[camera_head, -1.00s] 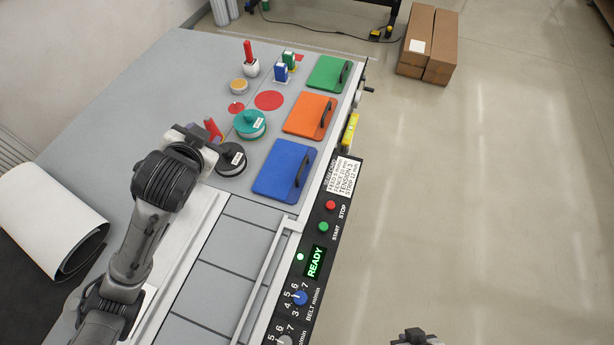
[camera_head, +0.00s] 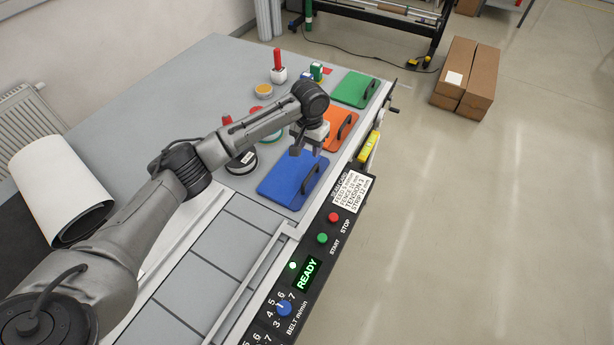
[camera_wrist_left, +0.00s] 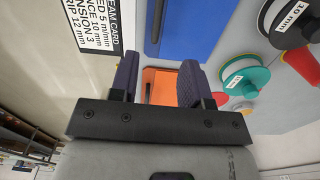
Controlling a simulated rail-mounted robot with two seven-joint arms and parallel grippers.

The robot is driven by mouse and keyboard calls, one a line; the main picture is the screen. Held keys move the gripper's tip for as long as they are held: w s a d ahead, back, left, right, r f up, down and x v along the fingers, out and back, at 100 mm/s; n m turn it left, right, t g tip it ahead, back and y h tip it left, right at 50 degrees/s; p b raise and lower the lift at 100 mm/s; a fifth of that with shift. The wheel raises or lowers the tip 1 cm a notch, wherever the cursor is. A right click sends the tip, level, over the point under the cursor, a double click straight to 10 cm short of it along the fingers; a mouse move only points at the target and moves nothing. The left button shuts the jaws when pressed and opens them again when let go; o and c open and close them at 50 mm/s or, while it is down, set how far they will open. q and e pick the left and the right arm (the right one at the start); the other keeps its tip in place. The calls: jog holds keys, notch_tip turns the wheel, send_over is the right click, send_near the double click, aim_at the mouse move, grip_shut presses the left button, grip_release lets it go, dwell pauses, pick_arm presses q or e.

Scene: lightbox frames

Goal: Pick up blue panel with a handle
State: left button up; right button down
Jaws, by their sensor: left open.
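The blue panel (camera_head: 285,181) lies flat on the grey table near its right edge, with a dark bar handle (camera_head: 311,178) along its right side. In the left wrist view the panel (camera_wrist_left: 190,24) and its handle (camera_wrist_left: 157,20) show at the top, beyond the fingertips. My left gripper (camera_head: 307,151) is open and empty above the far end of the panel, apart from the handle. Its two dark fingers also show spread in the left wrist view (camera_wrist_left: 158,66). My right gripper is out of view.
An orange panel (camera_head: 338,126) and a green panel (camera_head: 356,88) lie behind, partly covered by my left arm in the orange one's case. Reels and red-handled tools stand to the left. A control strip (camera_head: 322,240) with buttons runs along the near right edge.

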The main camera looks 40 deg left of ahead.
aim_at(310, 174)
pick_arm(q)
notch_tip(310, 174, down, 9)
jog(key=shift+r, duration=0.2)
jog(key=shift+w+d+f, duration=0.1)
jog(key=shift+f, duration=1.2)
jog(key=shift+w+d+f, duration=0.1)
jog(key=shift+f, duration=1.2)
jog(key=shift+c, duration=0.3)
grip_shut()
jog(key=shift+r, duration=0.1)
